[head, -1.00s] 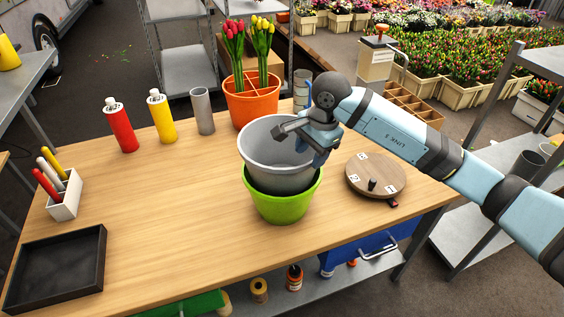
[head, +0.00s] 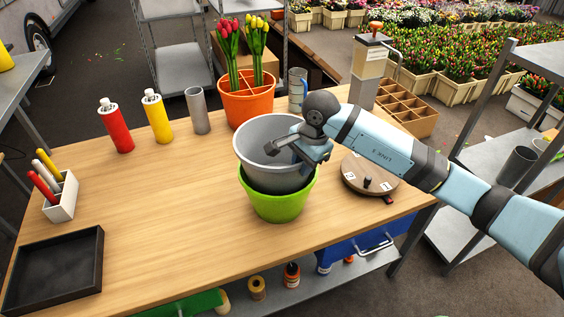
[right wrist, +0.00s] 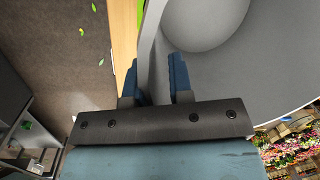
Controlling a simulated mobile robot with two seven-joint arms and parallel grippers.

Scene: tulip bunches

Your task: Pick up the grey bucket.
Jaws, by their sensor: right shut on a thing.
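The grey bucket (head: 262,150) sits nested inside the green bucket (head: 277,206) on the wooden table, its upper part standing above the green rim. My right gripper (head: 300,152) reaches over the grey bucket's right rim. In the right wrist view the gripper (right wrist: 158,82) is shut on the wall of the grey bucket (right wrist: 240,75), with one finger inside and one outside. The bottom of the grey bucket is hidden in the green one in the head view. My left gripper is not in view.
An orange pot (head: 247,108) with red and yellow tulips stands behind the buckets. A round wooden turntable (head: 362,190) is close on the right. A red bottle (head: 117,128), a yellow bottle (head: 158,120) and a grey cylinder (head: 197,112) stand at the back left. The table's left middle is clear.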

